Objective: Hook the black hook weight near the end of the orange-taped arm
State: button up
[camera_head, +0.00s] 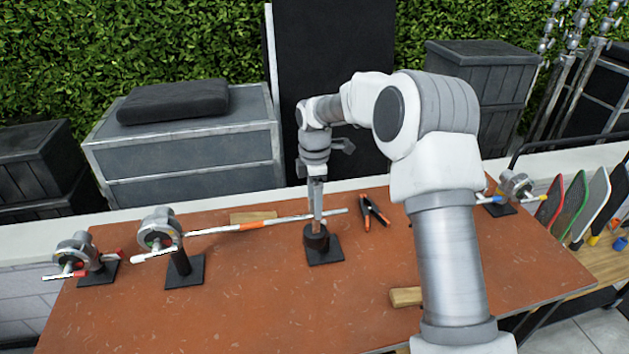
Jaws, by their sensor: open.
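The black hook weight (316,241) is a short dark cylinder standing on a black square plate near the middle of the table. Its hook is not clear behind my gripper. My gripper (317,222) points straight down at the weight, with its jaws open; I cannot tell whether the fingertips touch it. The orange-taped arm (285,219) is a thin rod running from a clamp head (160,228) at the left towards the right. Its orange tape (252,226) is left of my gripper. The rod passes close to my gripper, and its grey end (343,211) shows just to the right.
Another clamp (78,252) stands at far left, and one (514,186) at far right. Orange-handled pliers (373,210) lie right of my gripper. Wood blocks lie behind the rod (253,216) and at the front (406,297). The front-left brown tabletop (200,320) is clear.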

notch_tip(320, 180, up, 17)
dwell(0.4)
jog(key=shift+r, duration=0.1)
dwell(0.4)
jog(key=s+d+r+m+t, duration=0.1)
jog(key=s+d+r+m, duration=0.2)
jog(key=s, duration=0.3)
jog(key=s+d+r+m+t+b, duration=0.1)
jog(key=s+d+r+m, duration=0.1)
jog(key=s+m, duration=0.3)
jog(key=s+d+r+m+t, duration=0.1)
jog(key=s+d+r+m, duration=0.15)
jog(key=s, duration=0.45)
jog(key=s+d+f+m+t, duration=0.1)
jog(key=s+d+f+m, duration=0.1)
jog(key=s+m, duration=0.3)
jog(key=s+d+f+m+t, duration=0.1)
jog(key=s+d+f+m, duration=0.2)
jog(key=s, duration=0.8)
notch_tip(320, 180, down, 2)
jog(key=shift+d+f+m+t, duration=0.2)
jog(key=shift+m+t, duration=0.1)
jog(key=shift+m, duration=0.55)
